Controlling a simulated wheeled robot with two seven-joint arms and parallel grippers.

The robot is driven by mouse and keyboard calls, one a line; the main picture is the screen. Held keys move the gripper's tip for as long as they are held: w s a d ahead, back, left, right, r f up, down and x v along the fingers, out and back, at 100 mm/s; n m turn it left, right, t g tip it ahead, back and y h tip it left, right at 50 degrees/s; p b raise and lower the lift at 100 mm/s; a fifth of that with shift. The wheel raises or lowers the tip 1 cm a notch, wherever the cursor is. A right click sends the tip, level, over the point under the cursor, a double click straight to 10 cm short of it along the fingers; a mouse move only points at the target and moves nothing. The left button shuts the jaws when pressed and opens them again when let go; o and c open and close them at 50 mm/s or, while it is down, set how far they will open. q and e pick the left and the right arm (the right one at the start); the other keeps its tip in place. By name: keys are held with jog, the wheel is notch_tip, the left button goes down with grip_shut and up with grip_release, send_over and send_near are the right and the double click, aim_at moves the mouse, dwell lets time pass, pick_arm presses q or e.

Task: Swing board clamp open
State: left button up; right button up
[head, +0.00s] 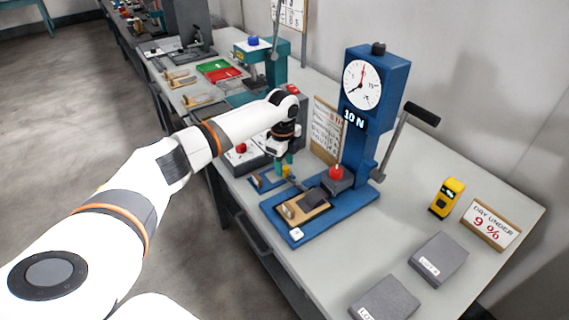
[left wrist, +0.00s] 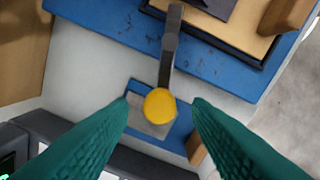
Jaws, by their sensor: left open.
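The board clamp has a dark grey lever (left wrist: 169,55) ending in a round yellow knob (left wrist: 159,105). In the head view the knob (head: 286,171) shows at the left side of the blue press base (head: 285,228). The lever runs from the knob toward a wooden block with a dark piece (head: 313,200) on that base. My left gripper (head: 283,163) points down over the knob, its teal fingers open. In the left wrist view the knob appears between the fingertips (left wrist: 161,102), with a gap on each side. My right gripper is not in view.
The blue press has a dial column (head: 359,120) and a side handle (head: 421,115) right of my left gripper. Grey blocks (head: 438,259), a yellow meter (head: 447,197) and a sign (head: 490,224) stand to the right. Other fixtures line the bench behind.

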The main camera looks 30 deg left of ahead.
pick_arm(q)
jog(key=shift+f, duration=0.5)
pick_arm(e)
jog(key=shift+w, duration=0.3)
